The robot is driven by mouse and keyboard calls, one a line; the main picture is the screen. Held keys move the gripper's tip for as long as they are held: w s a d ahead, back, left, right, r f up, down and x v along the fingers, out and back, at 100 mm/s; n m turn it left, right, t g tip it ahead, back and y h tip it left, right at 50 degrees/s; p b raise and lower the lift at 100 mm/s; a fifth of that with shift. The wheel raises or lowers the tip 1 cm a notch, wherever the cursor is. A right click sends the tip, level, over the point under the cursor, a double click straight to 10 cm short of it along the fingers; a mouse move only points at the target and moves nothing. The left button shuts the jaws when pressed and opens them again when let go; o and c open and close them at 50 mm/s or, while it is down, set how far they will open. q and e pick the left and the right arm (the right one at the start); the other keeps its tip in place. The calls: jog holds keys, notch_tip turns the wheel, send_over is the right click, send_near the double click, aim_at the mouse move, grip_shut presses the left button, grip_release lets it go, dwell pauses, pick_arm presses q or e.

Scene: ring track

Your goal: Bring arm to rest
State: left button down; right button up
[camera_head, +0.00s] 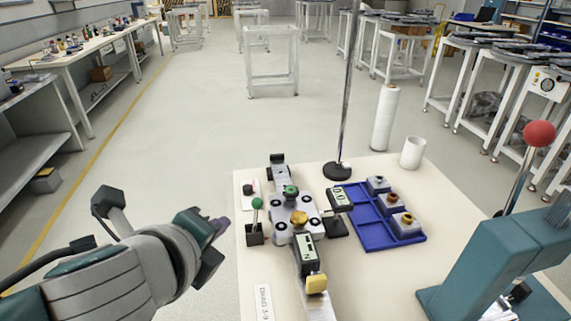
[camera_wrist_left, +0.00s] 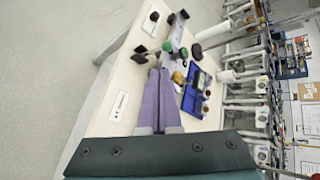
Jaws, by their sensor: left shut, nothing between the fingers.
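My left arm comes in from the left in the head view, and its gripper (camera_head: 216,232) is beside the left edge of the cream table (camera_head: 262,275), clear of the things on it. In the left wrist view the two purple fingers of the left gripper (camera_wrist_left: 160,75) lie together, shut and empty, pointing toward the table. My right gripper does not show in either view.
The table holds a metal track device (camera_head: 297,215), a blue tray (camera_head: 378,228) with several grey blocks, a green-knobbed lever (camera_head: 256,220) and a pole on a black base (camera_head: 338,171). A teal press (camera_head: 495,262) stands at right. Floor left of the table is free.

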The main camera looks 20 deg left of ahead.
pick_arm(q)
jog(key=shift+s, duration=0.1)
dwell(0.4)
jog(key=s+d+r+n+g+h, duration=0.25)
jog(key=s+n+g, duration=0.45)
jog(key=s+n, duration=1.2)
notch_tip(320, 180, up, 38)
jog(key=p, duration=3.7)
jog(key=shift+s+d+r+n, duration=0.2)
jog(key=shift+s+r+n, duration=0.05)
jog(key=shift+n, duration=0.05)
